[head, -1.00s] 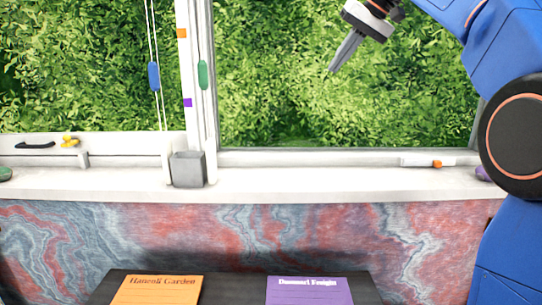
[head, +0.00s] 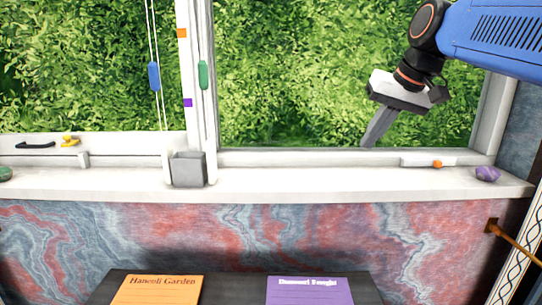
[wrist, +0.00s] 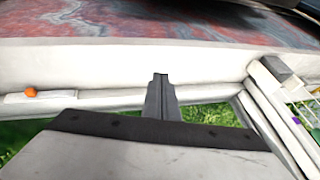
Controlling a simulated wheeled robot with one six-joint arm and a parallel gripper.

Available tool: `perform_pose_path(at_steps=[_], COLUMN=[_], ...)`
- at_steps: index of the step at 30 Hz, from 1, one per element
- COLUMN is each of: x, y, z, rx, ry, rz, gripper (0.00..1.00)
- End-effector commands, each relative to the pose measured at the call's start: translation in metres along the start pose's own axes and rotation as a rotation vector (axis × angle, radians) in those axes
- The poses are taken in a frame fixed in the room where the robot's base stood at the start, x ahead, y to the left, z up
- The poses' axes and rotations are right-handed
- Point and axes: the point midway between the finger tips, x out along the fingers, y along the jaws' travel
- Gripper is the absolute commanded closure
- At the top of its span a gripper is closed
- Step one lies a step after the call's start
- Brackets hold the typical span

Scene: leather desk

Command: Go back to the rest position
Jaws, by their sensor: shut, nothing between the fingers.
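My gripper (head: 367,144) is at the upper right of the head view, in front of the window and above the sill. Its fingers are together, point down and to the left, and hold nothing. In the wrist view the closed fingers (wrist: 160,78) show in the middle against the white sill. They appear apart from every object.
The white sill (head: 300,184) bears a grey box (head: 188,169) and a purple stone (head: 487,174). Blue (head: 154,76) and green (head: 203,75) pulls hang at the window. Orange (head: 158,290) and purple (head: 309,290) cards lie on the dark desk (head: 235,288). The sill's middle is clear.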

Motion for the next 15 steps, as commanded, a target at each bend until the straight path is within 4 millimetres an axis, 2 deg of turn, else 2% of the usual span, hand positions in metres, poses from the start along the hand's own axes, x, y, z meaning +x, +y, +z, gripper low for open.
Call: perform_pose_path(at_steps=[1,8,15], x=[0.006,0.041,0.085], y=[0.006,0.038,0.073], z=[0.019,0.101,0.191], rx=[0.000,-0.008,-0.030], ry=[-0.002,-0.003,-0.007], rz=[0.014,0.082,0.151], gripper=[1.00,1.00,1.00])
